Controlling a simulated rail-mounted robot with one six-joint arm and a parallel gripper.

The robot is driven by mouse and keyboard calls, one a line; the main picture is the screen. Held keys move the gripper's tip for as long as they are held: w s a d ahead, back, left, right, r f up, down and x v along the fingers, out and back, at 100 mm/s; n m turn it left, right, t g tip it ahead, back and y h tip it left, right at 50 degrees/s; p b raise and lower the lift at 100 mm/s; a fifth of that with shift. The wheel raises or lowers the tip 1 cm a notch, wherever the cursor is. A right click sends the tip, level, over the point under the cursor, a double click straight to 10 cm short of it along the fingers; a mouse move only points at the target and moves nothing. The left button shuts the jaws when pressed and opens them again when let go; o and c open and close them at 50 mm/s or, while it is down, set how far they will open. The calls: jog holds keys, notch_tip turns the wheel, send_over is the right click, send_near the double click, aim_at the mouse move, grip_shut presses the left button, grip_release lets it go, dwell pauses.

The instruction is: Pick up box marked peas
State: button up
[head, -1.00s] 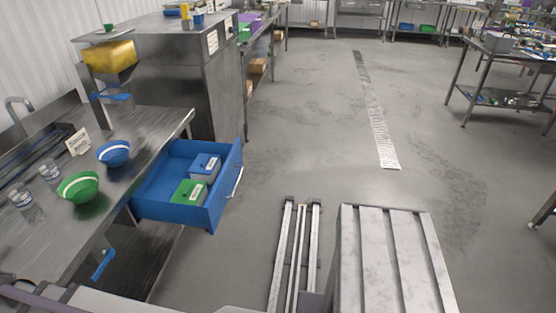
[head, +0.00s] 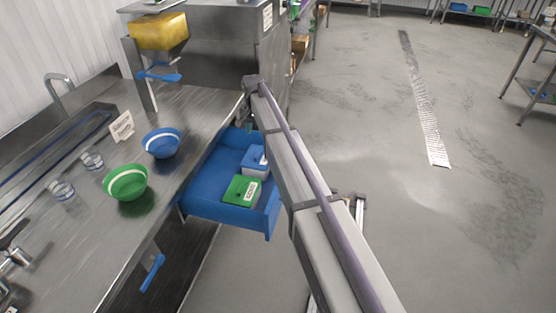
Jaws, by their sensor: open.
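A green box (head: 237,187) with a small white label lies in the open blue drawer (head: 203,180). A blue box (head: 252,163) with a pale label sits just behind it, partly hidden by my arm. The labels are too small to read, so I cannot tell which box is marked peas. My arm rises from the lower right and passes over the drawer's right side, with its far joint beyond the drawer. My gripper cannot be made out in the head view.
On the steel counter (head: 100,235) stand a green bowl (head: 126,183), a blue bowl (head: 161,143), small clear jars (head: 62,190) and a sign card (head: 121,126). A yellow container (head: 158,32) is at the back. The floor to the right is clear.

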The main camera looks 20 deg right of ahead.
jog(key=b, duration=0.5)
send_over(258, 152)
notch_tip(258, 152, down, 6)
jog(key=shift+w+a+r, duration=0.1)
jog(key=shift+a+r, duration=0.05)
notch_tip(258, 152, down, 5)
jog(key=b, duration=0.5)
jog(key=shift+r, duration=0.1)
jog(key=shift+c, duration=0.2)
grip_shut()
